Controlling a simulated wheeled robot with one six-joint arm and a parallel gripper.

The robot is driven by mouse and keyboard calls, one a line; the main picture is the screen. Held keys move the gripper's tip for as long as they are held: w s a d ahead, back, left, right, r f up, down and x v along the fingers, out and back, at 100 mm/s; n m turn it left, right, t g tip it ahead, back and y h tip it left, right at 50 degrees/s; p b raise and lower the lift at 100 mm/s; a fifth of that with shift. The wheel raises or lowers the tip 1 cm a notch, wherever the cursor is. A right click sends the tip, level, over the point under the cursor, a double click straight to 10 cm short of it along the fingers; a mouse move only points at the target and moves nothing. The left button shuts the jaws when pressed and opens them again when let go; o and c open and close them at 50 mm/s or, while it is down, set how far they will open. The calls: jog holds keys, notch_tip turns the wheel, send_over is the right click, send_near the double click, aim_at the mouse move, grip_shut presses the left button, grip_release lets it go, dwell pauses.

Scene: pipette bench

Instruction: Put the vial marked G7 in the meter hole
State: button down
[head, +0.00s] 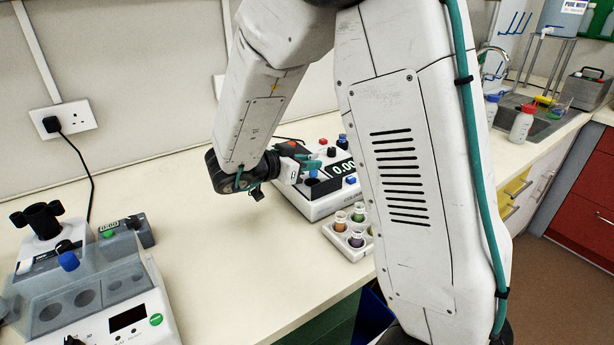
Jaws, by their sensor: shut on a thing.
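The white meter (318,207) stands on the bench, its display reading about 0.00. A dark block, which may hold the meter hole, shows on its top below my gripper; the opening itself is hard to make out. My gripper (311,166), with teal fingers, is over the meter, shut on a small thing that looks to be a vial. Its shape and mark are hidden by the fingers. A pale rack (346,246) stands in front of the meter with several vials, among them an orange one (340,221) and a purple one (356,239). I cannot read any marks.
A grey and white machine (125,320) with a clear lid stands at the front left. The bench between it and the meter is clear. A wall socket (70,120) has a hanging cord. A sink (535,125) and bottles stand at the far right.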

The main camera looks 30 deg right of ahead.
aim_at(310, 175)
notch_tip(310, 175, down, 4)
jog(key=shift+r, duration=0.1)
jog(key=c, duration=1.3)
grip_release()
jog(key=shift+s+d, duration=0.1)
jog(key=shift+o, duration=0.2)
